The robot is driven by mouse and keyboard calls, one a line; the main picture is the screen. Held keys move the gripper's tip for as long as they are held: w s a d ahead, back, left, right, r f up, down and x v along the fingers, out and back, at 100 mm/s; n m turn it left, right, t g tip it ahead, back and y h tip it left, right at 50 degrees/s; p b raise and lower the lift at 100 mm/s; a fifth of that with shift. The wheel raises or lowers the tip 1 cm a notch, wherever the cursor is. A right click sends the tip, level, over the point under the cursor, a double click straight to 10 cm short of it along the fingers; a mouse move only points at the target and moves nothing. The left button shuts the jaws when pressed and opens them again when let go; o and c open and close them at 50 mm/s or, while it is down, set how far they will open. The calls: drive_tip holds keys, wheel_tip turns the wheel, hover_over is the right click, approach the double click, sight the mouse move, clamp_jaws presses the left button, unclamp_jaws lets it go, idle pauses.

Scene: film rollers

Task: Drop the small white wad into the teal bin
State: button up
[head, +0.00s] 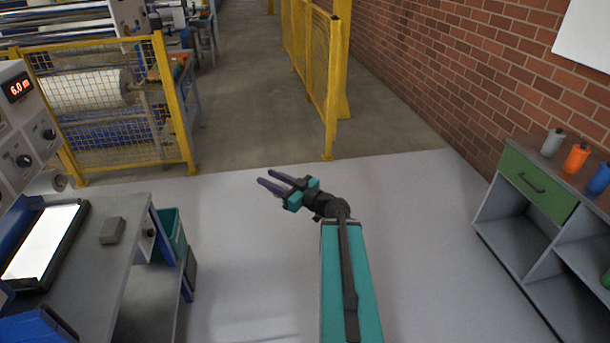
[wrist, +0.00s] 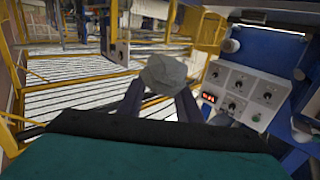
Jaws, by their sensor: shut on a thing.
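The small white wad (wrist: 164,74) is crumpled and greyish white. In the wrist view it sits between the tips of my two dark fingers. My gripper (head: 269,177) is shut on it and held in the air over the pale floor, right of the bench. In the head view the wad cannot be made out at the fingertips. The teal bin (head: 172,232) stands at the right side of the grey bench, to the left of my gripper and apart from it. The bench hides part of the bin, and its inside is mostly hidden.
The grey bench (head: 95,262) at left holds a bright panel (head: 42,240) and a small grey block (head: 112,230). A yellow mesh fence (head: 110,105) stands behind. A green-drawer cabinet (head: 535,184) with several bottles stands at right. The pale floor between is clear.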

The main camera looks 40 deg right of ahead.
drive_tip(key=a+f+n+g+y+b, duration=0.1)
drive_tip(key=a+n+g+y, duration=0.1)
drive_tip(key=a, duration=0.8)
drive_tip(key=w+a+f+n+g+y+b, duration=0.1)
drive_tip(key=a+y, duration=0.4)
drive_tip(key=a, duration=0.5)
drive_tip(key=w+a+f+n+g+y+b, duration=0.1)
drive_tip(key=a+f+n+g+y+b, duration=0.2)
drive_tip(key=a, duration=0.7)
drive_tip(key=shift+a+f+n+g+y, duration=0.15)
drive_tip(key=shift+a+n+g+y, duration=0.35)
drive_tip(key=shift+n, duration=0.7)
drive_tip(key=shift+d, duration=0.25)
